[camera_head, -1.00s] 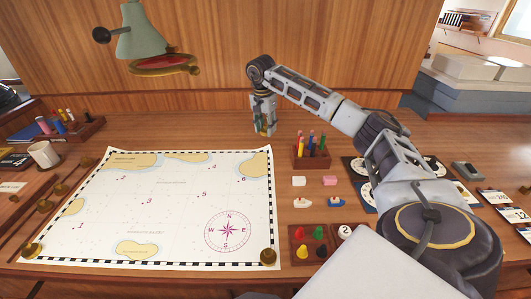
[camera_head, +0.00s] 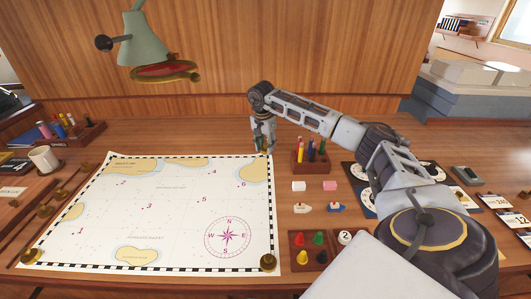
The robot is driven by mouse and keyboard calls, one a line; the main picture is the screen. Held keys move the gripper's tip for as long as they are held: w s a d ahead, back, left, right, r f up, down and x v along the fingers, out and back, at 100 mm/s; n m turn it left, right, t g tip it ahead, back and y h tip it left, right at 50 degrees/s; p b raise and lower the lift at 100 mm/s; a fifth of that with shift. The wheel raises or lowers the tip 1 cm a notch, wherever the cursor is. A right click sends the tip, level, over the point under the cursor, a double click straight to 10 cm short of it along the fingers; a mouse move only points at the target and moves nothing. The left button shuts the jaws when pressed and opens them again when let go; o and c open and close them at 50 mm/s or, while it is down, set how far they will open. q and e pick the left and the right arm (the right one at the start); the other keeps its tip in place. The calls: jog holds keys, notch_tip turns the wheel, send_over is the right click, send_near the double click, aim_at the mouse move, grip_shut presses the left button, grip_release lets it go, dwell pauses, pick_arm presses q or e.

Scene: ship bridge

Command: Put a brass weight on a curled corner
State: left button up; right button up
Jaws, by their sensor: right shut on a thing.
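A white sea chart (camera_head: 150,210) with a chequered border lies on the wooden desk. Brass weights sit on its near left corner (camera_head: 31,257) and its near right corner (camera_head: 267,262). My right gripper (camera_head: 263,148) reaches down over the chart's far right corner. It is shut on a small brass weight (camera_head: 264,149), which is mostly hidden by the fingers. The weight is at or just above that corner; I cannot tell whether it touches the paper. The far left corner shows no clear weight on it. My left gripper is not in view.
A pen holder (camera_head: 310,160) stands just right of my right gripper. Erasers, small toy boats and a tray of coloured pawns (camera_head: 310,248) lie right of the chart. A green lamp (camera_head: 141,45) hangs at the back left. A white mug (camera_head: 44,158) stands at left.

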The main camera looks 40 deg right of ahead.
aim_at(265, 147)
jog(key=shift+f, duration=1.75)
jog(key=o, duration=1.2)
jog(key=shift+f, duration=0.1)
jog(key=shift+c, duration=0.2)
notch_tip(265, 147, up, 12)
jog(key=a, duration=0.1)
jog(key=shift+s+a+b, duration=0.2)
jog(key=shift+b, duration=0.1)
